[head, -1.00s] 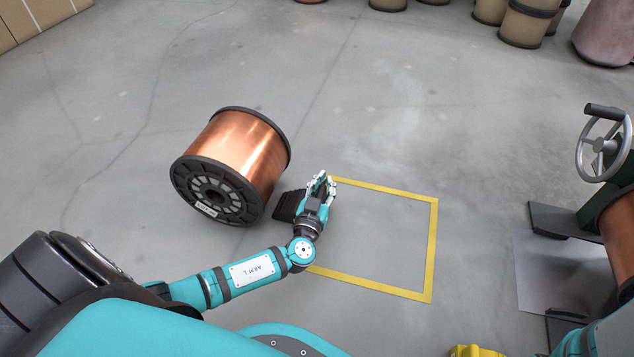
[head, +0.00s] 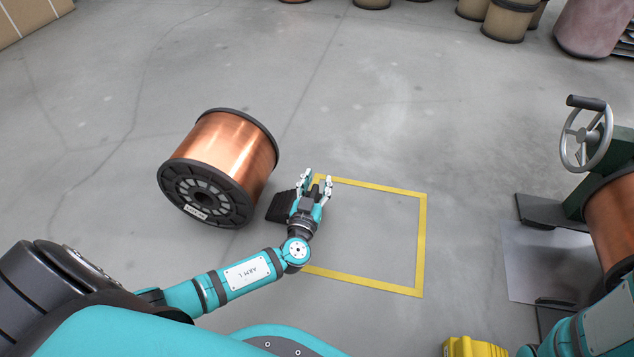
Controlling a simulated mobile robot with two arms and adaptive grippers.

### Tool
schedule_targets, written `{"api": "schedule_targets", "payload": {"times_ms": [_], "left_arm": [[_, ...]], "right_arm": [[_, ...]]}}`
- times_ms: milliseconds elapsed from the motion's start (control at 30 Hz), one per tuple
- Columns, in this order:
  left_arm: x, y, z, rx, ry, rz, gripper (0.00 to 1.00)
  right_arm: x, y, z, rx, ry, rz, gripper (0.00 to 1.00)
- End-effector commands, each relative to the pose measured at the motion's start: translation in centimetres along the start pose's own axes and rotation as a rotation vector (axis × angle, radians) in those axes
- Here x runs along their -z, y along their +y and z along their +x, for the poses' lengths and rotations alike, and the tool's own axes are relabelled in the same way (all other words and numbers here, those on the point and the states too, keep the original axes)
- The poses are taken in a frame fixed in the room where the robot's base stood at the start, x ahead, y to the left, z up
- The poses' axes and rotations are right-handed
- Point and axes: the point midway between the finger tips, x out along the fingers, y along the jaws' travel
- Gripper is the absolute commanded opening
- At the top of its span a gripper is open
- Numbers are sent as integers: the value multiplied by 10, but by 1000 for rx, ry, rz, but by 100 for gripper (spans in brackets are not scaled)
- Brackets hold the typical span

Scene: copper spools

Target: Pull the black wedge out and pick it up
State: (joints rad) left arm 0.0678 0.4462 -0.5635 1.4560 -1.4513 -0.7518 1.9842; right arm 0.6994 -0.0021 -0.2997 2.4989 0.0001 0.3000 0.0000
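The black wedge (head: 280,207) lies on the floor against the right side of the copper spool (head: 222,158), partly hidden behind my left gripper. The spool lies on its side with its black flange facing me. My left gripper (head: 316,176) is beside the wedge, to its right, over the left edge of the yellow floor square. Its fingers point away from me and are spread apart with nothing between them. My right gripper is not in view; only part of my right arm shows at the lower right.
A yellow-taped square (head: 421,240) on the floor is empty inside. At the right stand a green stand with a handwheel (head: 587,137) and another copper spool (head: 612,220). A yellow object (head: 472,348) sits at the bottom edge. Drums (head: 508,20) stand far back; the floor between is clear.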

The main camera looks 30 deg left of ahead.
Motion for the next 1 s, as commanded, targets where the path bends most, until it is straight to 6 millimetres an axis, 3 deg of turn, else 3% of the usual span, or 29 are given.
{"api": "schedule_targets", "payload": {"times_ms": [167, 633, 800, 1000], "left_arm": [[-1, 0, -14, -1, -3, 1, 37], [-1, 0, -105, -2, -3, 0, 37], [0, 0, -118, -1, 0, 0, 37], [0, 0, -120, -1, 0, 0, 37]], "right_arm": [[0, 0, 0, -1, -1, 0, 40], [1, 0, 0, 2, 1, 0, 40], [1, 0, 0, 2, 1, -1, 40], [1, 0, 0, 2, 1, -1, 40]]}}
